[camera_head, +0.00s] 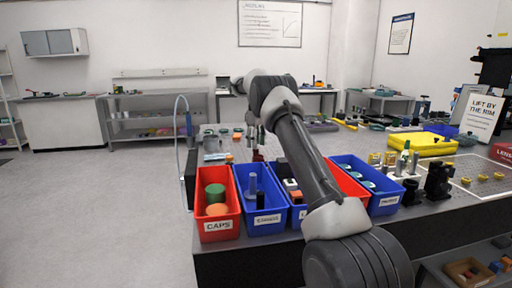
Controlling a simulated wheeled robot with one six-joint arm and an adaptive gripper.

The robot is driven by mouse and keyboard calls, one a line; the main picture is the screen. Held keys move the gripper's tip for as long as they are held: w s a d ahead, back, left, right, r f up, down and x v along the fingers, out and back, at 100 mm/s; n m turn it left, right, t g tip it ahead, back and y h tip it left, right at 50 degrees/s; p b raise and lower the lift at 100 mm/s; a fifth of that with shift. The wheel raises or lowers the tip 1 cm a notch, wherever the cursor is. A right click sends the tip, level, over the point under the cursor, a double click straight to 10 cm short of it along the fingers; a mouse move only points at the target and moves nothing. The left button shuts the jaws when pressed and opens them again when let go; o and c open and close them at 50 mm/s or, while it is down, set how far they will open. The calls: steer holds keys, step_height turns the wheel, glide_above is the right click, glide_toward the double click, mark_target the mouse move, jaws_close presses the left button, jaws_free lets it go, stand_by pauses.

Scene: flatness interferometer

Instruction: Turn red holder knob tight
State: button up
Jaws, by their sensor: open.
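My arm reaches from the lower right over the bins to the workbench (450,225). My gripper (256,138) points down over the far part of the bench, left of the arm's elbow, and looks small from here. A small dark red part (258,156) shows just below the fingers. I cannot tell whether it is the red holder knob or whether the fingers touch it. My arm hides the bench behind and to the right of it.
A red CAPS bin (219,229) and blue bins (265,222) line the front edge. Dark optic mounts (438,182) stand to the right, near a yellow case (422,141). A thin post with a hose (188,125) rises at the left edge. Floor on the left is clear.

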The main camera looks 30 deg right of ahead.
mark_target(256, 152)
steer(key=shift+f, duration=1.15)
steer(key=shift+c, duration=0.5)
jaws_close()
